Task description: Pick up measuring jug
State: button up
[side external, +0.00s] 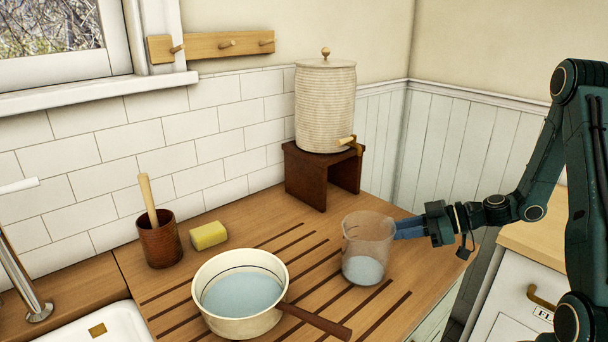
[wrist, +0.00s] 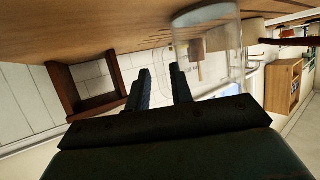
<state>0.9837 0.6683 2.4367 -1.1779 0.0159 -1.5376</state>
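The measuring jug (side external: 367,250) is clear, with pale blue liquid in its lower part. It stands upright on the grooved wooden draining board, right of the enamel pan. My gripper (side external: 405,228) reaches in from the right, level with the jug's upper half, with its fingertips close beside the wall. I cannot tell whether they touch it. In the wrist view the jug (wrist: 208,20) is at the upper right, by the right finger. My gripper (wrist: 160,78) has its two fingers apart there. A faint clear edge shows near the gap; I cannot tell whether it is a handle.
A white pan (side external: 241,308) with water and a brown handle (side external: 315,320) lies left of the jug. Behind are a wooden stand (side external: 307,178) carrying a ribbed crock (side external: 325,105), a yellow sponge (side external: 208,235) and a brown pot (side external: 159,243). The board's right edge is close.

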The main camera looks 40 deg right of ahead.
aim_at(383, 233)
jog(key=shift+x, duration=2.45)
jog(key=shift+c, duration=0.2)
grip_shut()
